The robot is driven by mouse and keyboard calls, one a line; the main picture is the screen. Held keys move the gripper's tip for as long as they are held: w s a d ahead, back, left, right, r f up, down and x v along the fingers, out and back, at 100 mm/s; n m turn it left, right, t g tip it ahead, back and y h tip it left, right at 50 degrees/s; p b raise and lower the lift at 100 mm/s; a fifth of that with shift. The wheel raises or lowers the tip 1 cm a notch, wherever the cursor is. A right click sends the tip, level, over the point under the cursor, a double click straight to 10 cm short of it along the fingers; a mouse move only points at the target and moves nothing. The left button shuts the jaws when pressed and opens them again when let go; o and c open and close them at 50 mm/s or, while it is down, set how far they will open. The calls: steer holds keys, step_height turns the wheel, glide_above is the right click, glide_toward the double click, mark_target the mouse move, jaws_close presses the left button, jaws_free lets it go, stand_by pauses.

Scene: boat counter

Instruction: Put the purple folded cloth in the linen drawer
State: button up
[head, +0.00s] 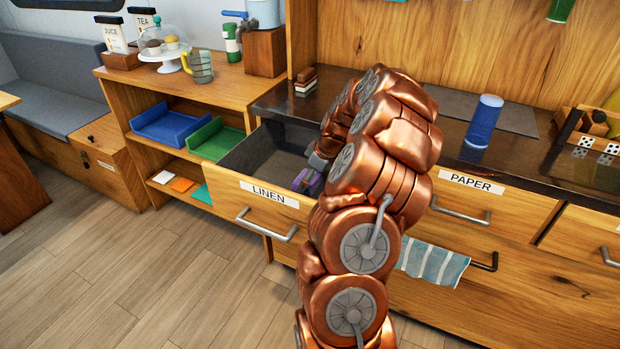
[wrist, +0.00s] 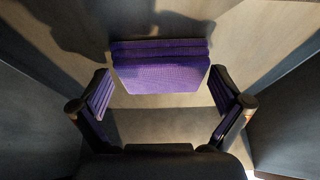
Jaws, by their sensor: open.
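The linen drawer (head: 252,190), labelled LINEN, is pulled open under the dark counter. In the wrist view, the purple folded cloth (wrist: 160,72) lies on the drawer's pale floor, between the dark drawer walls (wrist: 35,115). My gripper (wrist: 161,82) is open, with purple-lined fingers spread to either side of the cloth and a gap on both sides. In the head view my gripper (head: 312,176) reaches down into the right part of the drawer. My copper arm hides much of it there, and I cannot clearly make out the cloth.
A closed PAPER drawer (head: 480,206) is to the right, with a striped towel (head: 432,263) hanging below. A blue cylinder (head: 484,121) stands on the counter. Blue (head: 170,126) and green (head: 216,139) trays sit on the left shelf. The floor in front of the shelf is clear.

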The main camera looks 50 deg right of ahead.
mark_target(318, 188)
steer(key=b+v, duration=0.1)
steer(key=v, duration=0.5)
steer(key=shift+d+r, duration=0.1)
steer(key=shift+r, duration=0.2)
steer(key=shift+s+r, duration=0.3)
steer(key=shift+r, duration=0.15)
